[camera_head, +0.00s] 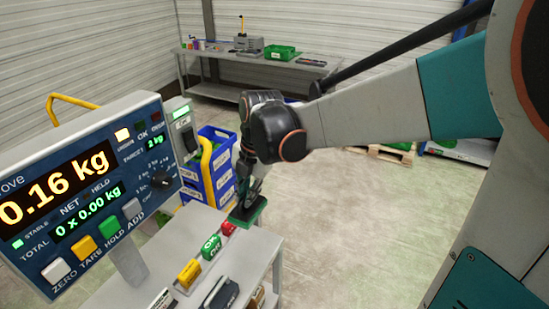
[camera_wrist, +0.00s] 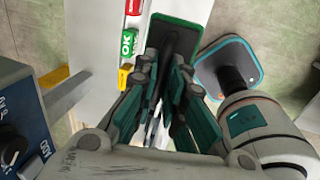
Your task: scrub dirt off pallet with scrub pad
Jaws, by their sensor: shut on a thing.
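In the wrist view my gripper (camera_wrist: 172,65) is shut on the dark upper part of the scrub pad (camera_wrist: 199,32), whose green rim shows beyond the fingers. I cannot tell whether the pad touches the table or hangs just above it. A wooden pallet (camera_head: 378,154) with green things on it lies on the floor at the back right, partly hidden by my arm.
A scale display (camera_head: 85,195) fills the left, reading 0.16 kg. The grey table (camera_head: 180,240) holds a green OK block (camera_head: 211,247), a yellow block (camera_head: 189,273) and a red piece (camera_head: 228,228). Blue crates (camera_head: 217,165) stand behind. The floor at right is clear.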

